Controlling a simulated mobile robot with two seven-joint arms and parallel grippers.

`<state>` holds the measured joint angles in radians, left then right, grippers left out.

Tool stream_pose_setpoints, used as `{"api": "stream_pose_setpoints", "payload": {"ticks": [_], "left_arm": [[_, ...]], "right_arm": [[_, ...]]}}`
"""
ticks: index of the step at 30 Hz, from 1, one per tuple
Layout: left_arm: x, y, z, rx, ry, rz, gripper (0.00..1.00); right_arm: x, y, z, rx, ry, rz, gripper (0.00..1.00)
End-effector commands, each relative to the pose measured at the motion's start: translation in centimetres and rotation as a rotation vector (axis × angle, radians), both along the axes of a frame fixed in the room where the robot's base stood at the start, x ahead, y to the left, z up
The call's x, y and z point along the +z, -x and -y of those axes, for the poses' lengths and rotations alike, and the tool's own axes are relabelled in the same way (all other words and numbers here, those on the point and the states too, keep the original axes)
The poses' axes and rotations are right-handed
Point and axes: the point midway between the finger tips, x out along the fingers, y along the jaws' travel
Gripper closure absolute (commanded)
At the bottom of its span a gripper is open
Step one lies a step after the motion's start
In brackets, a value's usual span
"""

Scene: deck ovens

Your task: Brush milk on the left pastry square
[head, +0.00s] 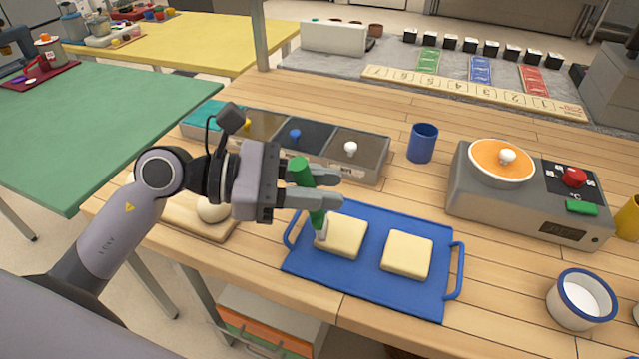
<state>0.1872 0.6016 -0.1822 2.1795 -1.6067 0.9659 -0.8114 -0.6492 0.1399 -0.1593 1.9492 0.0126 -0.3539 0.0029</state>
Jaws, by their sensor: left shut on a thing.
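Two pale pastry squares lie on a blue tray (365,279) with handles. The left pastry square (345,236) is nearer my arm, and the right pastry square (407,255) lies beside it. My left gripper (335,190) is shut on a green-handled brush (301,172), held tilted with its pale head (321,237) at the left edge of the left square. I cannot tell whether the bristles touch it. A white bowl with a blue rim (582,300) holding white liquid, perhaps the milk, stands at the lower right. My right gripper is not in view.
A blue cup (422,143) and a box with several coloured knobs (370,164) stand behind the tray. A wooden board with dough (212,210) lies at the left.

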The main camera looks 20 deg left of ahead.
Motion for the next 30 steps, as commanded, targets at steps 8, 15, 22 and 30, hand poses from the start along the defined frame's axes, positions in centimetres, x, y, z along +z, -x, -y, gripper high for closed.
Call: {"api": "stream_pose_setpoints", "payload": {"ticks": [8, 15, 22, 30], "left_arm": [[-0.4, 0.0, 0.0, 0.000, 0.000, 0.001, 1.00], [-0.7, 0.0, 0.0, 0.000, 0.000, 0.001, 1.00], [-0.7, -0.1, 0.1, 0.000, 0.001, 0.000, 1.00], [-0.6, -1.0, 1.5, 0.000, 0.003, 0.001, 1.00]], "right_arm": [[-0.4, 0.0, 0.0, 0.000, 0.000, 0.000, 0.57], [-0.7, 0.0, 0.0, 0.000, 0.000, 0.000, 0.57], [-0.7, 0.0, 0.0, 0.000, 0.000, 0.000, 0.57], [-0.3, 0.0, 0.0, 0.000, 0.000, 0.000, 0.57]]}}
